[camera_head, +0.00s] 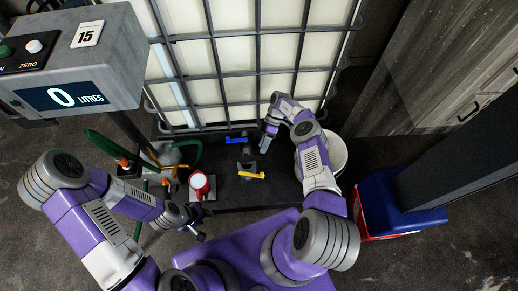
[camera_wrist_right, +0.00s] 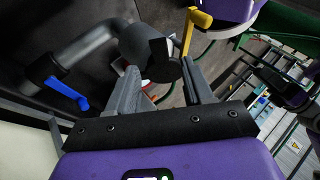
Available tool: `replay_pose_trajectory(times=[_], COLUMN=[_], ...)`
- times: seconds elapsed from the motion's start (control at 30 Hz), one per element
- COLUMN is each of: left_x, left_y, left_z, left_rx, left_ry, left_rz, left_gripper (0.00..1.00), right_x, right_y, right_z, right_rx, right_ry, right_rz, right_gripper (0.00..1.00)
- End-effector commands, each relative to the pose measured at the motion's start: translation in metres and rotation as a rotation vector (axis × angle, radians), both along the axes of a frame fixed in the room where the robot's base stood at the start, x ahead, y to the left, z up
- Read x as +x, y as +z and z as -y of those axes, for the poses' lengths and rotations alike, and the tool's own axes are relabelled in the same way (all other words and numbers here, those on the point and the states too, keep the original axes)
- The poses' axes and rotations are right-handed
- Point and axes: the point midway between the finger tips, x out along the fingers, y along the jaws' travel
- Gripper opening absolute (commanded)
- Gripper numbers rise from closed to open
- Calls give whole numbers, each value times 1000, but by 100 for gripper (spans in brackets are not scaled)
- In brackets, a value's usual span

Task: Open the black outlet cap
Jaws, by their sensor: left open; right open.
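The outlet pipe (camera_head: 246,157) comes forward from the caged white tank, with a blue lever (camera_head: 236,140) and a yellow lever (camera_head: 252,175). In the right wrist view the dark outlet cap (camera_wrist_right: 148,52) sits at the end of the grey pipe (camera_wrist_right: 85,45), beside the yellow lever (camera_wrist_right: 194,30); the blue lever (camera_wrist_right: 66,93) is at left. My right gripper (camera_head: 265,142) is open beside the outlet; in its wrist view the fingers (camera_wrist_right: 159,75) point toward the cap, with a gap between them. Whether they touch it is unclear. My left gripper (camera_head: 198,228) is open and empty, low and left of the outlet.
The white tank (camera_head: 235,62) in its metal cage stands behind the outlet. A white bucket (camera_head: 338,152) is right, partly behind my right arm. A blue and red box (camera_head: 390,207) is further right.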

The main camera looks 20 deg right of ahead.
Motion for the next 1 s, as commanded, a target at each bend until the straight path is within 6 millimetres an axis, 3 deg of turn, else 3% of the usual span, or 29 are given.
replay_pose_trajectory(times=[0.2, 0.5, 0.67, 0.73, 0.83, 1.0], left_x=[0, 0, 0, 0, 0, 0], left_y=[1, 1, 1, 1, 1, 1], left_z=[0, 0, 0, 0, 0, 0], left_rx=[0, 0, 0, 0, 0, 0], left_ry=[0, 0, 0, 0, 0, 0], left_rz=[0, 0, 0, 0, 0, 0], left_gripper=[43, 43, 43, 43, 43, 43], right_x=[2, 2, 1, -1, -2, 12], right_y=[20, 23, 21, 17, 9, 4], right_z=[19, 22, 22, 24, 33, 55], right_rx=[-1, 0, -20, -60, -154, -303], right_ry=[-10, -12, 37, 136, 401, 1127], right_rz=[-1, -2, 16, 50, 140, 333], right_gripper=[51, 51, 30, 19, 19, 19])
